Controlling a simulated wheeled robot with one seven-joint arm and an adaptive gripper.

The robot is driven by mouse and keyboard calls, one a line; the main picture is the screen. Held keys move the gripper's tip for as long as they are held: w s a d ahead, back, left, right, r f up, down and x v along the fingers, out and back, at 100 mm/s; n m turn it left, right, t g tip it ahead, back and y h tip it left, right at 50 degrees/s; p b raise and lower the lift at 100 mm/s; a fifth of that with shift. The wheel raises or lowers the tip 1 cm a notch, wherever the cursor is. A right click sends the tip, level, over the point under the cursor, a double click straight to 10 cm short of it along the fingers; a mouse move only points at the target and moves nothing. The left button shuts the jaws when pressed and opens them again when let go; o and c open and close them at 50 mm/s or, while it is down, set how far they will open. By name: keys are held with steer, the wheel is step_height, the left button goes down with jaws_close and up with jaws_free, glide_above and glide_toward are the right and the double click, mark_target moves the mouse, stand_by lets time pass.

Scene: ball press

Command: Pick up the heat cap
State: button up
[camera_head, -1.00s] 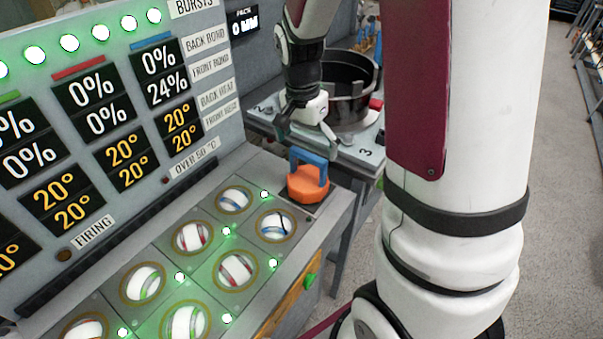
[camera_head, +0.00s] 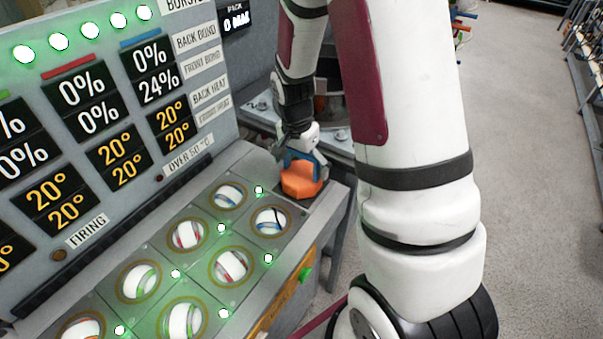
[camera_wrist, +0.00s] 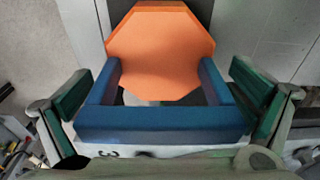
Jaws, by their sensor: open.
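The heat cap is an orange octagonal block (camera_head: 301,182) with a blue arched handle (camera_head: 303,157). It stands on the right end of the grey bench, beyond the last round sockets. In the wrist view its orange body (camera_wrist: 160,50) lies at the top middle, and the blue handle (camera_wrist: 160,124) spans the view between the fingers. My gripper (camera_head: 300,155) is at the handle, partly hiding it. In the wrist view my gripper (camera_wrist: 160,105) is open, with one green-padded finger on each side of the handle. Small gaps show between the pads and the handle.
Several round sockets (camera_head: 186,234) holding striped balls, with lit green lamps, fill the bench left of the cap. A display panel (camera_head: 110,120) rises behind them. A grey stand (camera_head: 342,146) with a dark pot is behind my arm. Open floor lies to the right.

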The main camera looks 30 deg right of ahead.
steer(key=c, duration=1.7)
steer(key=shift+o, duration=0.2)
steer(key=shift+r, duration=0.15)
steer(key=shift+r, duration=0.65)
steer(key=shift+c, duration=0.8)
step_height(320, 180, up, 2)
steer(key=shift+r, duration=0.15)
steer(key=s+a+r+p, duration=0.1)
steer(key=s+p, duration=0.5)
steer(key=s, duration=0.9)
steer(key=shift+s+a+r, duration=0.15)
steer(key=shift+s+a, duration=0.2)
steer(key=shift+a, duration=0.2)
